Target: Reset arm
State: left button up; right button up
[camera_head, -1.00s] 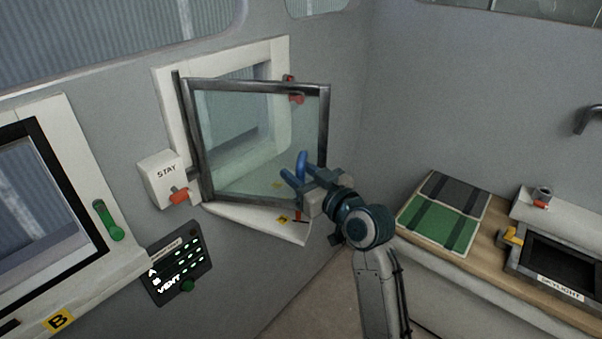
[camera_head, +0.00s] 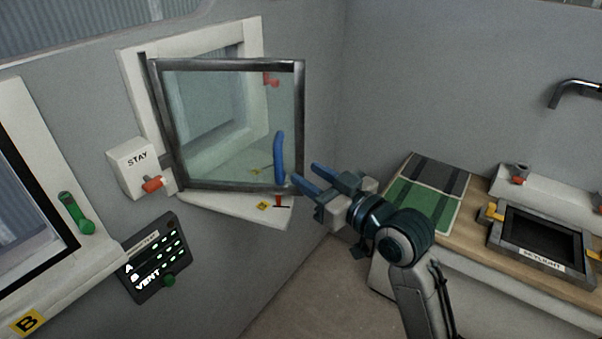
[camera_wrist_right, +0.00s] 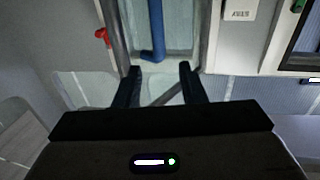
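My right gripper (camera_head: 307,174) is open and empty, just right of the lower right corner of the open window sash (camera_head: 232,188). The sash has a dark frame and clear glass and stands swung out from its white wall frame (camera_head: 132,82). A blue handle (camera_head: 279,158) is upright on the sash near its right edge. The gripper's fingers point left towards it, apart from it as far as I can tell. In the right wrist view the open fingers (camera_wrist_right: 160,72) have the blue handle (camera_wrist_right: 152,40) beyond them. My left gripper is not in view.
A white STAY box (camera_head: 132,165) with a red knob (camera_head: 153,184) is left of the sash. A VENT panel (camera_head: 150,265) is below it. A counter at right holds a green mat (camera_head: 420,205) and a SKYLIGHT frame (camera_head: 540,264). A tap (camera_head: 575,87) is on the right wall.

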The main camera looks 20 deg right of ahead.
jog(key=shift+s, duration=0.25)
jog(key=shift+w, duration=0.1)
jog(key=w+d+f+m+g+h, duration=0.1)
jog(key=w+d+f, duration=0.15)
jog(key=f, duration=0.45)
jog(key=w+d+f+m+g+h, duration=0.15)
jog(key=w+f, duration=0.25)
jog(key=f, duration=0.4)
jog(key=d+f+m+g+h, duration=0.1)
jog(key=d+f+h, duration=0.1)
jog(key=f, duration=1.1)
jog(key=d+f+m+g+h, duration=0.1)
jog(key=d+f+g, duration=0.15)
jog(key=f, duration=0.95)
jog(key=s+d+f+g+h, duration=0.1)
jog(key=s+f+g, duration=0.1)
jog(key=s+f, duration=0.65)
jog(key=s+d+f+g+h, duration=0.15)
jog(key=s+f, duration=0.25)
jog(key=f, duration=1)
jog(key=s+f+g, duration=0.2)
jog(key=s+f, duration=0.4)
jog(key=s, duration=0.6)
jog(key=s+f+g, duration=0.2)
jog(key=s+f, duration=0.5)
jog(key=s, duration=0.6)
jog(key=s+f+g, duration=0.2)
jog(key=s+f, duration=0.5)
jog(key=s, duration=0.5)
jog(key=shift+s+d, duration=0.4)
